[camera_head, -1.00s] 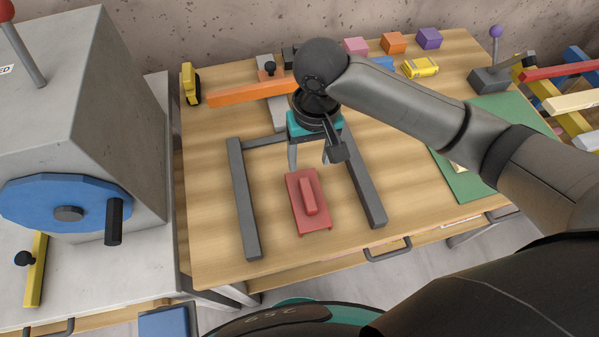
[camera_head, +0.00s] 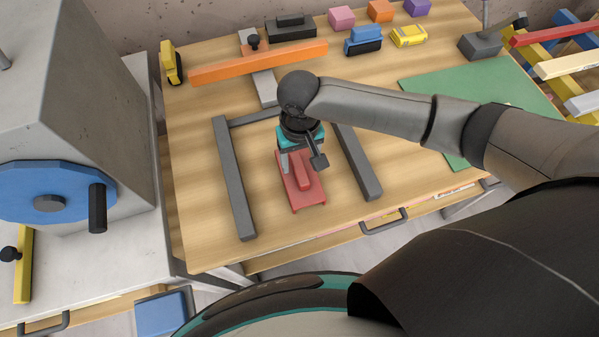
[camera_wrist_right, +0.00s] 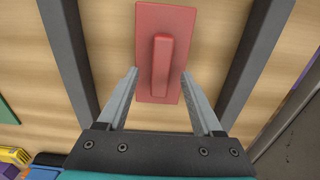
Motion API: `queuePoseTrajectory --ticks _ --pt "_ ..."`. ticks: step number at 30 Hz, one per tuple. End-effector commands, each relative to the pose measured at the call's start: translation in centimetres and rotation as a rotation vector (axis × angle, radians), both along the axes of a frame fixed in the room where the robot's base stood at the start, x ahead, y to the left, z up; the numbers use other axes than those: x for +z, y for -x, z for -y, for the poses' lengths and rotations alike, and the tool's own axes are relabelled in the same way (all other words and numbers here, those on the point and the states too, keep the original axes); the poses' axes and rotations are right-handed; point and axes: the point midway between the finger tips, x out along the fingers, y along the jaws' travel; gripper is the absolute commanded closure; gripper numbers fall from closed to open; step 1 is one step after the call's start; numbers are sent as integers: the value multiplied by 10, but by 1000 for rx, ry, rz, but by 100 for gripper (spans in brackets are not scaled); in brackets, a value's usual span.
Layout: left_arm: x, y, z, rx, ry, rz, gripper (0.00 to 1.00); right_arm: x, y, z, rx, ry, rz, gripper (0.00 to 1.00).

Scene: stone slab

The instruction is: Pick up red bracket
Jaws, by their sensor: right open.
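The red bracket (camera_head: 306,194) lies on the wooden table between the two dark grey bars of a frame. It is a flat red plate with a raised rib along its middle. My right gripper (camera_head: 302,168) is over the far part of the bracket and hides that part in the head view. In the right wrist view the gripper (camera_wrist_right: 160,88) is open, with one finger on each side of the end of the bracket's rib (camera_wrist_right: 160,65). My left gripper is not in view.
The grey frame (camera_head: 236,190) flanks the bracket on both sides. An orange bar (camera_head: 258,62) lies behind it. A green mat (camera_head: 470,105) and several coloured blocks are at the back and right. A grey box with a blue wheel (camera_head: 30,178) stands left. The table's front left is clear.

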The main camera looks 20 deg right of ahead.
Motion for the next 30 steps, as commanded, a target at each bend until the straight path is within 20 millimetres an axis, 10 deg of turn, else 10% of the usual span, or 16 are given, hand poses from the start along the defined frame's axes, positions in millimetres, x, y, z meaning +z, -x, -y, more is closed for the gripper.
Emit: queuePoseTrajectory --ticks 14,30 --pt "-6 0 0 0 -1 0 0 -27 0 -1 1 0 1 34" --pt "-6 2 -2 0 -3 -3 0 -27 0 -1 0 0 1 94"
